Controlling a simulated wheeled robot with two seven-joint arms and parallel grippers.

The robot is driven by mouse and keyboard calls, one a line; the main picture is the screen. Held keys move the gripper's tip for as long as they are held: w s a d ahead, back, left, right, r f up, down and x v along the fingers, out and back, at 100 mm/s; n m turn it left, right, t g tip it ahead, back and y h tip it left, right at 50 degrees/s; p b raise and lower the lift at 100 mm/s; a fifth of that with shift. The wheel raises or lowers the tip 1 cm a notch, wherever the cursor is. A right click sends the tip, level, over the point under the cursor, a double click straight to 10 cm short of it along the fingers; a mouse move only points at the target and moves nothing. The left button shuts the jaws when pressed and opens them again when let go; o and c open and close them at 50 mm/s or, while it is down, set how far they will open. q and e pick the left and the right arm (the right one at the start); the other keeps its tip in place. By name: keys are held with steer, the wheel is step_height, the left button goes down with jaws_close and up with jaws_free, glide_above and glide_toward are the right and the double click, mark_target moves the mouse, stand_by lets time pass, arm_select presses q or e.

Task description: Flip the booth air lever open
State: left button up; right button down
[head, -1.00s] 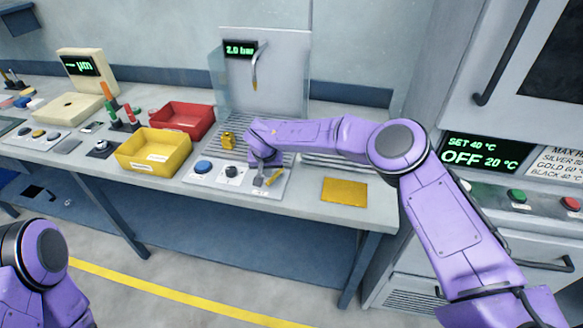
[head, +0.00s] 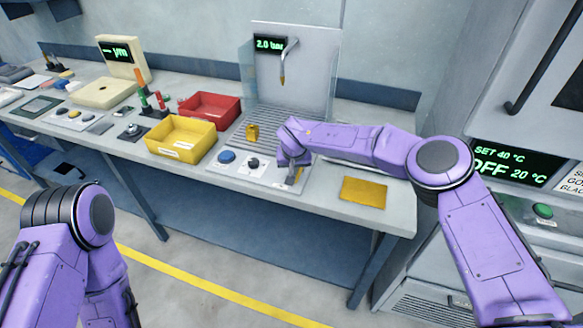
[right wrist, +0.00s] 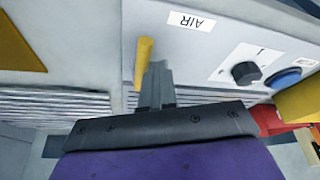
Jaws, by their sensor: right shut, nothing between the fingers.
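The booth air lever is a yellow handle (right wrist: 143,62) on the grey control panel (right wrist: 210,50), beside the AIR label (right wrist: 188,22) in the right wrist view. In the head view the lever (head: 299,173) is small and partly hidden by my right gripper (head: 290,178). The fingers of my right gripper (right wrist: 157,82) are shut with nothing between them. They are right beside the lever's handle, and I cannot tell if they touch it. My left arm shows at the lower left of the head view, but its gripper is out of frame.
A black knob (head: 253,164) and a blue button (head: 227,157) sit left of the lever. A yellow bin (head: 183,140), a red bin (head: 210,109) and a small yellow block (head: 252,131) stand nearby. A gold plate (head: 363,191) lies on the bench to the right.

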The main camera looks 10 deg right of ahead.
steer(key=shift+d+f, duration=0.1)
steer(key=shift+d, duration=0.2)
